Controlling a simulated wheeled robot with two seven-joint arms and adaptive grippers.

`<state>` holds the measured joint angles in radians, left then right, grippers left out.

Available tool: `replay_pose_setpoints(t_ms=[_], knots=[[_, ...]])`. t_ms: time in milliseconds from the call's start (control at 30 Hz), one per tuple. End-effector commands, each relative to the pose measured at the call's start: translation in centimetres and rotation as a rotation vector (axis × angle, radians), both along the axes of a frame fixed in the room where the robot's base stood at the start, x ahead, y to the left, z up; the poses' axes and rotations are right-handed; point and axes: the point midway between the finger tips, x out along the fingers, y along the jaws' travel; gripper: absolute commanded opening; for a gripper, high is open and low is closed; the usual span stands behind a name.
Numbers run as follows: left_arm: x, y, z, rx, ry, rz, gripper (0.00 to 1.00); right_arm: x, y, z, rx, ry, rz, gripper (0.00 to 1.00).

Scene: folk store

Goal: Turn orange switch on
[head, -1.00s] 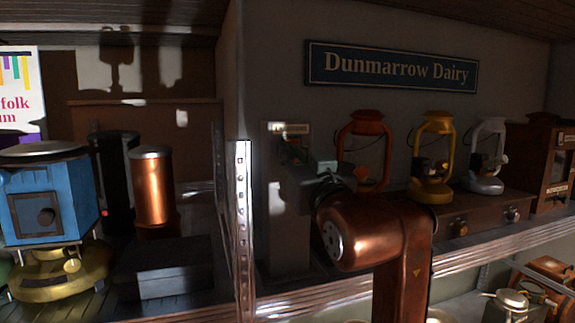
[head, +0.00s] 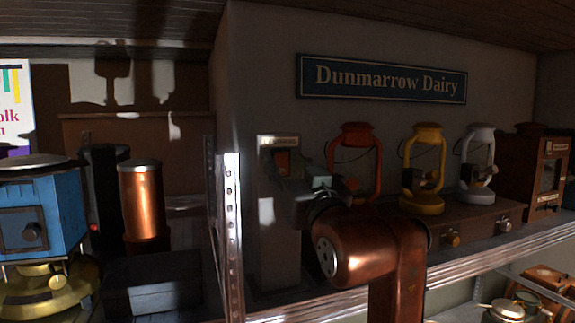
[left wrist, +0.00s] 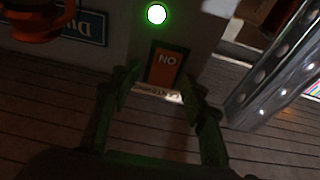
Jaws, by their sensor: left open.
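In the left wrist view the switch (left wrist: 166,68) is an orange rocker in a dark frame, with letters that read "NO" in that picture. My left gripper (head: 298,181) is in front of the box, just below and right of the switch. Contact cannot be told. My right gripper is not in view.
A round green-white light (left wrist: 156,14) glows beside the switch. A metal shelf upright (head: 231,235) stands left of the box. A red lantern (head: 357,160) and a yellow lantern (head: 424,170) stand to the right. A blue stove-like box (head: 40,215) is far left.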

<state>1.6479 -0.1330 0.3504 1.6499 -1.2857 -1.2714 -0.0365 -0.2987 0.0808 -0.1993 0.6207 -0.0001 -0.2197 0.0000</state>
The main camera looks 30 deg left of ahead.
Motion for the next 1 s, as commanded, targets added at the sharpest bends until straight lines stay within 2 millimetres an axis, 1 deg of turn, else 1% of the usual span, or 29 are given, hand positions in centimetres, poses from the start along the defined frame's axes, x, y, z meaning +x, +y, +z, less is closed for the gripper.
replay_pose_setpoints(t_ms=[167, 267, 367, 700, 833, 1000], knots=[[-0.1, 0.0, 0.0, -0.001, -0.001, 0.001, 0.41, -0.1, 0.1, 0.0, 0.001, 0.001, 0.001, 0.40], [-0.5, -0.6, -0.2, -0.001, -0.001, -0.001, 0.41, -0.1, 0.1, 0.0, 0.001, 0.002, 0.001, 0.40], [-1.3, -1.7, -0.6, -0.001, -0.001, -0.002, 0.41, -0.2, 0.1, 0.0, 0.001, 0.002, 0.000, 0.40], [-5.6, -6.7, -2.4, 0.000, 0.000, -0.003, 0.41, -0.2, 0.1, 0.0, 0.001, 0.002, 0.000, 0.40], [-6.8, -8.0, -2.8, 0.000, 0.000, -0.002, 0.41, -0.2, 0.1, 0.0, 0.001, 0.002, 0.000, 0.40], [-7.5, -8.8, -3.1, -0.001, 0.000, -0.001, 0.41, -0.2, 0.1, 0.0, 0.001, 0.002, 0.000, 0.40]])
